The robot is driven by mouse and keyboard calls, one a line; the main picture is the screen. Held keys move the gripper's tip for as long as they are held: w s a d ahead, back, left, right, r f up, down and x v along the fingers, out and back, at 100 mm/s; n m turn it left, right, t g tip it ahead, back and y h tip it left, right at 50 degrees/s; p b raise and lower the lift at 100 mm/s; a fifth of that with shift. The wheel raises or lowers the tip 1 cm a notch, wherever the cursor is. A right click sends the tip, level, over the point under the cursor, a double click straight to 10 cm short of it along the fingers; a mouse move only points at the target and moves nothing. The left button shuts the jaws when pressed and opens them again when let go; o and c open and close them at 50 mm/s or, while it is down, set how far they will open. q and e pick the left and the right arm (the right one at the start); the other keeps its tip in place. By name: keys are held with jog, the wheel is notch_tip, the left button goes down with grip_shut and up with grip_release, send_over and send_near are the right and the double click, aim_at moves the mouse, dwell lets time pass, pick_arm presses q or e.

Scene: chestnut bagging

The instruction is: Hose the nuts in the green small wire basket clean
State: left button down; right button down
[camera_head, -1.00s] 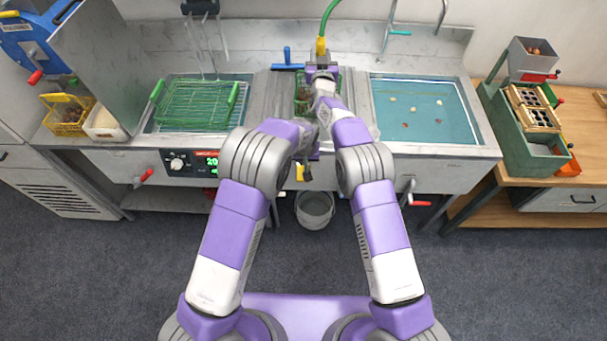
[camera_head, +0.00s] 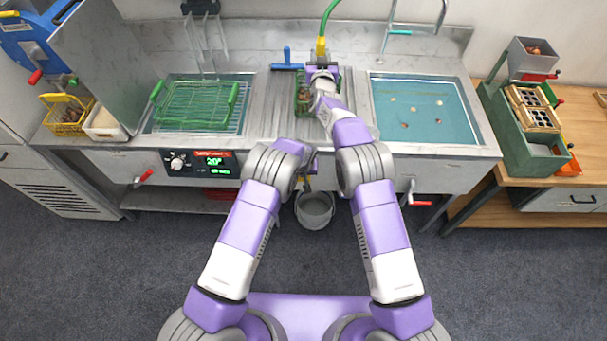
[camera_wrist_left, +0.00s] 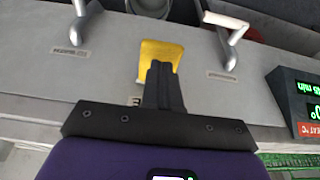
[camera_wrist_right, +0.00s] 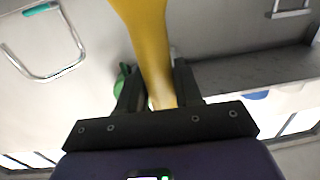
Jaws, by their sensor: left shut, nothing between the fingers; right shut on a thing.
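The green small wire basket (camera_head: 303,101) stands on the counter between the two basins, with brown nuts in it. My right gripper (camera_head: 321,66) is shut on the yellow hose nozzle (camera_head: 321,46), just behind and right of the basket. The nozzle also shows between its fingers in the right wrist view (camera_wrist_right: 147,45). A green hose (camera_head: 327,17) rises from the nozzle. In the left wrist view my left gripper (camera_wrist_left: 161,66) is shut and empty, its fingertips in front of a yellow handle (camera_wrist_left: 160,55) by the counter's front panel. Whether they touch is unclear. My left arm mostly hides this handle in the head view.
A green wire rack (camera_head: 197,103) lies over the left basin. The right basin (camera_head: 456,126) holds water with several floating pieces. A grey bucket (camera_head: 315,208) stands on the floor below. A yellow basket (camera_head: 66,121) and a white tub (camera_head: 104,124) are at left.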

pick_arm(q)
jog(key=shift+f, duration=0.75)
jog(key=f, duration=0.2)
jog(key=s+f, duration=0.1)
jog(key=shift+s+f, duration=0.15)
jog(key=shift+f, duration=0.2)
jog(key=shift+s, duration=0.1)
dwell(2.5)
dwell(0.8)
jog(key=s+r, duration=0.7)
jog(key=r, duration=0.4)
jog(key=shift+s+r, duration=0.25)
jog(key=shift+s, duration=0.15)
